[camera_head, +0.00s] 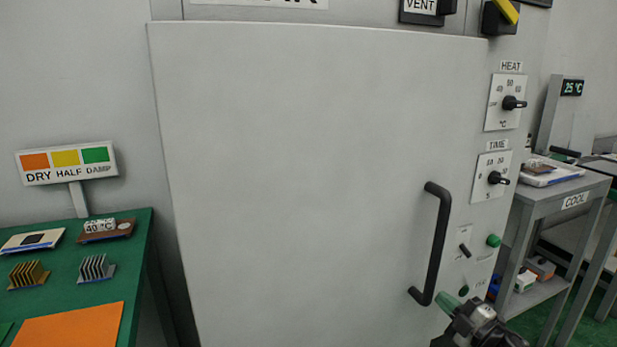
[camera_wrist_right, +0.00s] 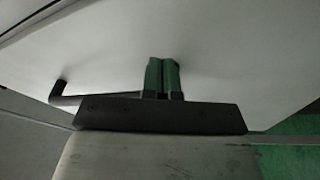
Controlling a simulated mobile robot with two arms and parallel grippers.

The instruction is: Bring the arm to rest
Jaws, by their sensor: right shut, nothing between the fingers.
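My right gripper (camera_head: 447,301) is at the bottom right of the head view, low in front of the cabinet and just right of the lower end of the black door handle (camera_head: 435,245). In the right wrist view its green fingers (camera_wrist_right: 162,77) are together with nothing between them. The handle (camera_wrist_right: 68,98) shows to their left there, partly hidden behind the gripper body. The large grey door (camera_head: 300,180) looks shut or nearly so; I cannot tell which. My left gripper is not in view.
Right of the door are a HEAT knob (camera_head: 510,103), a TIME knob (camera_head: 496,178), a small black switch (camera_head: 464,250) and a green button (camera_head: 493,240). A green table (camera_head: 140,235) with several parts stands left. A grey COOL cart (camera_head: 540,200) stands right.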

